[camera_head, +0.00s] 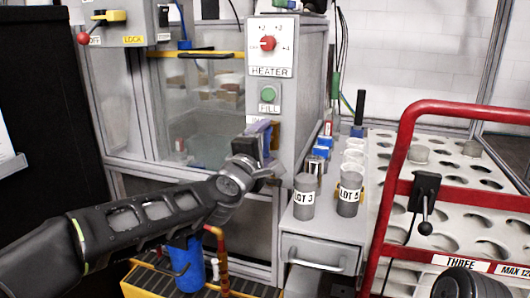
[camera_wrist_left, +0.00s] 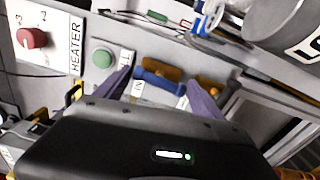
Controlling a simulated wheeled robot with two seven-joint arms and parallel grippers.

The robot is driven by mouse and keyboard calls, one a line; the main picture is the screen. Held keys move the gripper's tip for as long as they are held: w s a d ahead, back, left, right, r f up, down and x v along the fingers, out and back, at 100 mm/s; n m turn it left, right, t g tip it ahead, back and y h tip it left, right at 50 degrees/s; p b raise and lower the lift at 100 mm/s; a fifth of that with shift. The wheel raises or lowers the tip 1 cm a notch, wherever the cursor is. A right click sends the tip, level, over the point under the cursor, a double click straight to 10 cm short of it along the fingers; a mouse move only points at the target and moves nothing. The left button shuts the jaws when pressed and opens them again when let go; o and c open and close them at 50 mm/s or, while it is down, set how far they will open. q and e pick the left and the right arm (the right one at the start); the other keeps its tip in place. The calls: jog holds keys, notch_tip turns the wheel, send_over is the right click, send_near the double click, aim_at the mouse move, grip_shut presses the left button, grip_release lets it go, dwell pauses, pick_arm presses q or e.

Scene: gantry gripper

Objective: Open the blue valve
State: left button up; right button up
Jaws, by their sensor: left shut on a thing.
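The blue valve (camera_wrist_left: 160,82) has a blue handle on an orange-brown body, beside a label reading "IN" in the left wrist view. My left gripper (camera_wrist_left: 160,92) has its two purple-grey fingers on either side of the blue handle and is shut on it. In the head view my left gripper (camera_head: 264,134) is at the machine's front, below the green FILL button (camera_head: 268,94). There the gripper hides most of the valve, and only an orange-brown part shows beside it.
A second orange-brown fitting (camera_wrist_left: 210,84) sits right of the valve. The HEATER dial (camera_head: 268,43) is above. Grey LOT cups (camera_head: 349,194) stand on a drawer unit (camera_head: 320,252) to the right, before a red-railed rack (camera_head: 390,190). A blue canister (camera_head: 187,262) stands below my left arm.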

pick_arm(q)
jog(key=shift+f+n, duration=0.1)
jog(key=shift+n, duration=0.4)
jog(key=o, duration=1)
jog(key=shift+o, duration=0.2)
jog(key=v, duration=0.7)
jog(key=shift+s+a+b, duration=0.15)
jog(key=shift+s+b, duration=0.2)
